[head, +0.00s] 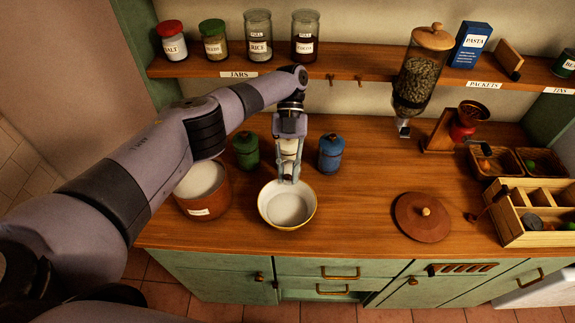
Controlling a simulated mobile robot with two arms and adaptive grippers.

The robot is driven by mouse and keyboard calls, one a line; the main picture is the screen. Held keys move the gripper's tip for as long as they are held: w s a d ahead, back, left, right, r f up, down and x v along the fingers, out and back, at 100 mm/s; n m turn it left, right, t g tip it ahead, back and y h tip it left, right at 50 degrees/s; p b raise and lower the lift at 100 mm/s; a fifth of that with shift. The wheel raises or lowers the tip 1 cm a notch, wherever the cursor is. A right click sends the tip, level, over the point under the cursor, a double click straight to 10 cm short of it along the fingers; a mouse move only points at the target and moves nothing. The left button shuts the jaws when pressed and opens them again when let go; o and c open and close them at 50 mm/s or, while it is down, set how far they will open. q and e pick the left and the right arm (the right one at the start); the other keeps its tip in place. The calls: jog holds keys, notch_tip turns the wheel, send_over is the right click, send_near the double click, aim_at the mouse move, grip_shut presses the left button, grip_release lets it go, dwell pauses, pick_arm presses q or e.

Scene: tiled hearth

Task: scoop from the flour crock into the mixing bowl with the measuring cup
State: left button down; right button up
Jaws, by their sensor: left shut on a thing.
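The flour crock (208,201) is a brown open pot with a label at the left of the counter, filled with pale flour (201,178). My left arm passes over its back side. The mixing bowl (310,216) is pale with a yellowish rim and stands right of the crock; its inside looks whitish, and I cannot tell whether flour lies in it. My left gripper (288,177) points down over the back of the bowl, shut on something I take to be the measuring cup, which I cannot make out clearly. My right gripper is out of view.
Green (246,151) and blue (331,154) canisters stand behind the bowl, with a cream one (290,148) partly hidden by my gripper. A round wooden lid (422,217) lies to the right. A dispenser (417,80) hangs from the shelf. A divided box (535,212) stands far right.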

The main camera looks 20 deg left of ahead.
pick_arm(q)
jog(key=shift+s+f, duration=0.2)
jog(key=shift+f, duration=0.05)
jog(key=shift+s+t+b, duration=0.1)
jog(key=shift+t+b, duration=0.2)
jog(key=shift+b, duration=0.05)
jog(key=shift+a+r+t+b, duration=0.15)
jog(key=shift+t+b, duration=0.2)
jog(key=shift+t, duration=0.05)
jog(key=shift+s+f+b, duration=0.15)
jog(key=shift+f+b, duration=0.15)
jog(key=shift+s+d+f+t+y+b, duration=0.2)
jog(key=shift+s+t+y+b, duration=0.1)
jog(key=shift+t+b, duration=0.25)
jog(key=shift+s+r+t+p, duration=0.15)
jog(key=shift+s+t+p, duration=0.1)
jog(key=shift+p, duration=0.85)
jog(key=shift+d+f, duration=0.1)
jog(key=shift+f, duration=0.2)
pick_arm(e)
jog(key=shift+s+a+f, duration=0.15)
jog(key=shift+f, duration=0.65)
pick_arm(q)
jog(key=shift+r, duration=0.1)
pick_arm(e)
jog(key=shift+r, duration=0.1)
